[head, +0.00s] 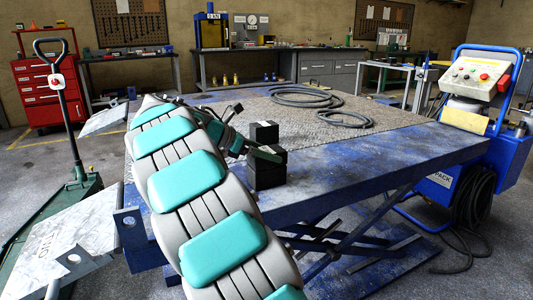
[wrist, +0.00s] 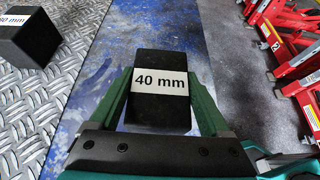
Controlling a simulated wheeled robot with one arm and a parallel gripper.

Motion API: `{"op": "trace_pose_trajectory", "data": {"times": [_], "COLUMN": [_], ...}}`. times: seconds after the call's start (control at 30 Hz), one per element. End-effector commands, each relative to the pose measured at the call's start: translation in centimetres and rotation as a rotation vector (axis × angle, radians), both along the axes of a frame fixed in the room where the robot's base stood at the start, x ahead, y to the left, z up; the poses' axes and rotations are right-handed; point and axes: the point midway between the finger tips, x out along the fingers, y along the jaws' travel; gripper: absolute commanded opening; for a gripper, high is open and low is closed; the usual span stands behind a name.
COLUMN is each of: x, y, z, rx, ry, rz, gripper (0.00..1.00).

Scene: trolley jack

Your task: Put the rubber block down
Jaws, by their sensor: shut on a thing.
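A black rubber block with a white "40 mm" label (wrist: 160,103) sits between the two green fingers of my gripper (wrist: 161,84) in the wrist view. The gripper is shut on it. In the head view the held block (head: 267,174) shows at the near blue edge of the lift table (head: 350,165), with my gripper (head: 266,154) across its upper part. I cannot tell whether its underside touches the table. A second black block (head: 264,133) stands behind it on the table; it also shows at the upper left of the wrist view (wrist: 26,38), its label partly cut off.
Coiled black hoses (head: 302,96) lie on the table's tread plate. A blue control trolley (head: 489,140) stands at the right. A green pallet truck (head: 75,185) is at the left. Red stands (wrist: 285,50) are beyond the table edge in the wrist view. Tread plate near the second block is bare.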

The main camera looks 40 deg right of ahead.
Motion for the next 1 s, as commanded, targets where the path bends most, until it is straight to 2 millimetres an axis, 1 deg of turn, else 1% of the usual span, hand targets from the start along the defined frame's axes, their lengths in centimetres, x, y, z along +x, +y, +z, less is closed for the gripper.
{"op": "trace_pose_trajectory", "data": {"times": [0.13,0.17,0.3,0.33,0.67,0.77,1.0], "x": [0.0,0.0,0.0,0.0,0.0,0.4,1.3], "y": [0.0,0.0,0.0,0.0,0.1,1.2,5.4], "z": [-0.2,-0.3,-0.3,-0.3,0.0,0.7,3.1], "rx": [-0.001,0.0,0.0,0.0,0.0,0.0,0.0], "ry": [-0.001,-0.001,-0.001,-0.001,-0.001,-0.001,-0.002], "rz": [0.0,0.0,0.0,0.0,0.0,0.002,0.001], "gripper": [0.02,0.83,0.99,1.0,1.0,1.0,1.0]}}
